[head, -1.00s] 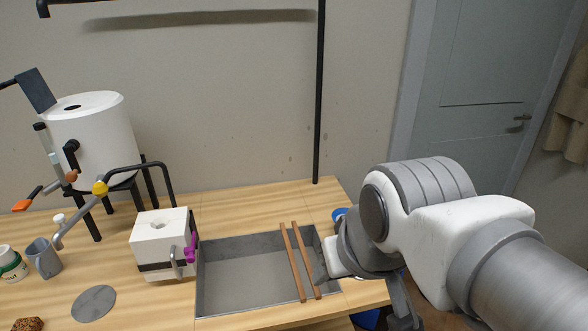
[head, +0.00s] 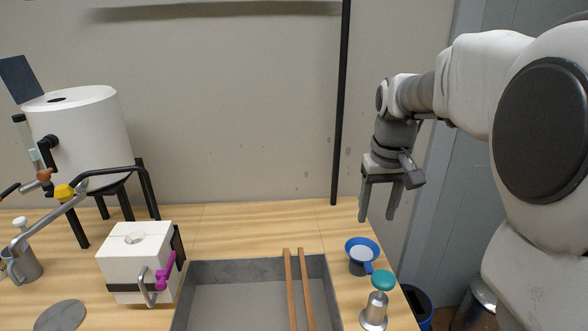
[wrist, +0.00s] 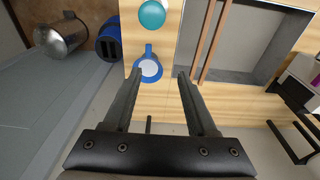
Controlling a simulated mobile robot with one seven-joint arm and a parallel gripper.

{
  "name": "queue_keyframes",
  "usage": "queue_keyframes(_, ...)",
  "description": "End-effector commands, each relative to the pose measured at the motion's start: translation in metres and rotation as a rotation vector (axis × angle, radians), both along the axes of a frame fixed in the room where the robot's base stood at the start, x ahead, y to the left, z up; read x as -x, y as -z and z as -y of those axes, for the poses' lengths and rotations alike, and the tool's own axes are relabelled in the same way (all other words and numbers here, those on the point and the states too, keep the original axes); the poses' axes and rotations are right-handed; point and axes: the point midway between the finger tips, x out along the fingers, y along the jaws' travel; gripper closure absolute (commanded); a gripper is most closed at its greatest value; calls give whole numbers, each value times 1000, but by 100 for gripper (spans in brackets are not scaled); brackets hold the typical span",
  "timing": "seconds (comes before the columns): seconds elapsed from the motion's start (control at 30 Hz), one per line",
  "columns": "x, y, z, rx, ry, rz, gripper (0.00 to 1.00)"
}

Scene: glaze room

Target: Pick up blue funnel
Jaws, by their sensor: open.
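The blue funnel (head: 362,245) sits at the right end of the wooden table, mouth up, with a pale inside and a dark grey part under its rim. In the wrist view the funnel (wrist: 149,55) shows its blue rim and handle just beyond my fingertips, a little left of the middle. My gripper (head: 377,217) is open and empty, pointing down, above and slightly right of the funnel in the head view. In the wrist view my two fingers (wrist: 158,78) are spread apart and do not touch the funnel.
A teal-topped metal stand (head: 376,300) is close in front of the funnel. A grey sink (head: 190,290) with two wooden slats (head: 290,290) lies left of it. A black post (head: 340,110) rises behind. A blue bin (head: 418,303) and metal can (head: 478,308) stand off the table's right edge.

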Motion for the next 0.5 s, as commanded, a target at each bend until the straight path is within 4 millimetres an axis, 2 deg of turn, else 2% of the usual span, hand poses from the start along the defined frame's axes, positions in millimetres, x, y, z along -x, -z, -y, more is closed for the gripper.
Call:
queue_keyframes(0.03, -13, 20, 7, -2, 2, -25, 43)
queue_keyframes(0.2, -43, 57, 25, -9, 1, -86, 43)
queue_keyframes(0.33, -56, 74, 33, -12, 1, -112, 43)
queue_keyframes(0.5, -61, 89, 38, -14, -1, -127, 43)
